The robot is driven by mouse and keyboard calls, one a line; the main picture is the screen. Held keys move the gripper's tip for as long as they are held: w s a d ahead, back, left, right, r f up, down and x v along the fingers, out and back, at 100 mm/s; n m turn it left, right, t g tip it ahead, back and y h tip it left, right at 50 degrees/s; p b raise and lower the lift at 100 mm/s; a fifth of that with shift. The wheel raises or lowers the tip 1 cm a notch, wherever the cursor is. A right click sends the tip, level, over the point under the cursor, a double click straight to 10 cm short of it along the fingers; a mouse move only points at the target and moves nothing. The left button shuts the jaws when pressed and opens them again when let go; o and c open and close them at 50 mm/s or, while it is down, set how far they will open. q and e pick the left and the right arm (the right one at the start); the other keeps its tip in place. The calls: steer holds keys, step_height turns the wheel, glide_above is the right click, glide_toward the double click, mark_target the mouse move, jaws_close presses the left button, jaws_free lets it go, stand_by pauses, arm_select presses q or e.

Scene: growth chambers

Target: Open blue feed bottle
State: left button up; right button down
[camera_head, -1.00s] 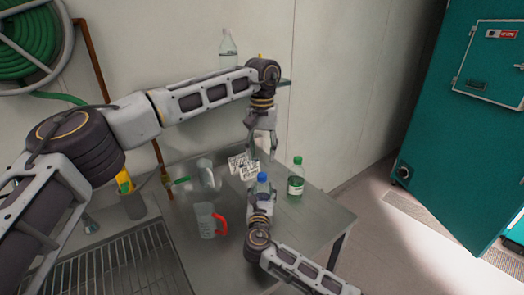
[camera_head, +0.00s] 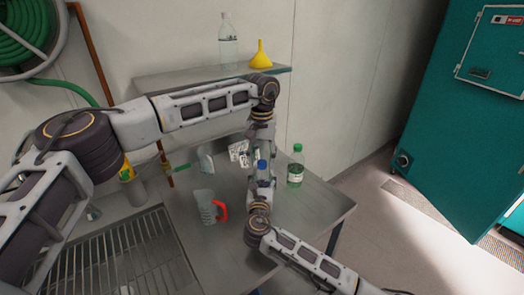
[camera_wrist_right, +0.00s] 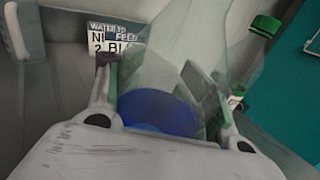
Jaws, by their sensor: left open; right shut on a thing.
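The feed bottle's blue cap (camera_head: 262,165) shows between my two grippers in the head view, above the steel table. My right gripper (camera_head: 261,180) comes from below and is shut on the bottle; the arms hide most of its body. In the right wrist view, clear bottle walls (camera_wrist_right: 160,62) and a blue part (camera_wrist_right: 155,112) lie between the right fingers (camera_wrist_right: 165,95). My left gripper (camera_head: 261,148) points down just above the blue cap, open. I cannot tell whether its fingers touch the cap.
A green-capped bottle (camera_head: 296,167) stands right of the grippers. A jug with a red handle (camera_head: 221,211) stands at the left. Printed cards (camera_head: 238,151) are behind. A clear bottle (camera_head: 228,42) and yellow funnel (camera_head: 261,55) stand on the shelf (camera_head: 180,80). A sink rack is front left.

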arm_select(q)
steer(key=shift+f, duration=0.35)
jaws_close()
